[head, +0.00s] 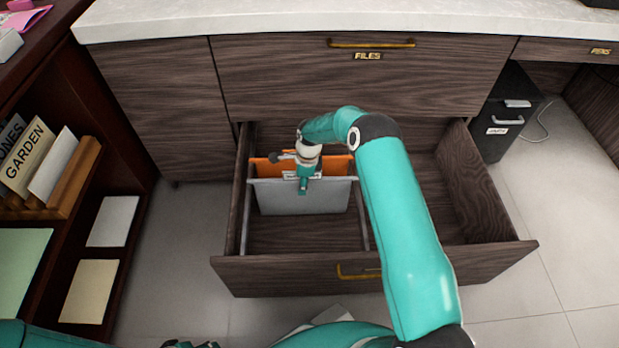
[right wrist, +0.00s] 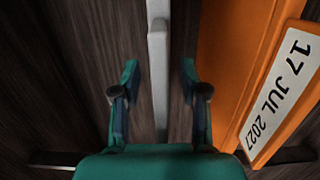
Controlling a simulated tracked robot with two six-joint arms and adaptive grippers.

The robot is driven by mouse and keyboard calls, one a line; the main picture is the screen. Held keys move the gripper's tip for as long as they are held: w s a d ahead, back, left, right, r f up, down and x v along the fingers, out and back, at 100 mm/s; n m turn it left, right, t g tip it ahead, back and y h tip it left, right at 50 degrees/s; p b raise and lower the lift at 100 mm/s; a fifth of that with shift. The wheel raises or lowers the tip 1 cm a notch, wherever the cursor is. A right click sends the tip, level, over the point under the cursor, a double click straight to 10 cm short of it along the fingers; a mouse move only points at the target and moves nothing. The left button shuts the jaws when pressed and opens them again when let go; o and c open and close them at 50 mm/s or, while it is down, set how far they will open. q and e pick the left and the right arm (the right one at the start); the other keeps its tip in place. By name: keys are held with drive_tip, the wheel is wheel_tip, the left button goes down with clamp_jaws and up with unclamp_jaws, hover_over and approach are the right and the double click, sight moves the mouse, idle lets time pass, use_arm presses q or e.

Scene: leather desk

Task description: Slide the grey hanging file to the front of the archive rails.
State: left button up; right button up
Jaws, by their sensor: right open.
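The grey hanging file (head: 330,197) hangs across the archive rails in the open drawer, just in front of the orange hanging file (head: 268,168). The left rail (head: 247,222) and right rail (head: 361,218) run from front to back. My right gripper (head: 304,184) is over the grey file's top edge and hides part of its label. In the right wrist view, my right gripper (right wrist: 158,100) is open, its fingers on either side of the grey file's top edge (right wrist: 158,60). I cannot tell whether they touch it. A small part at the bottom left may be my left gripper (head: 190,344).
The orange file's label in the right wrist view (right wrist: 276,95) reads 17 JUL 2027. The drawer front (head: 290,274) stands ahead of clear rail space. A wooden divider shelf with books (head: 45,180) stands left. The drawer's right part is empty.

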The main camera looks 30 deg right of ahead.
clamp_jaws()
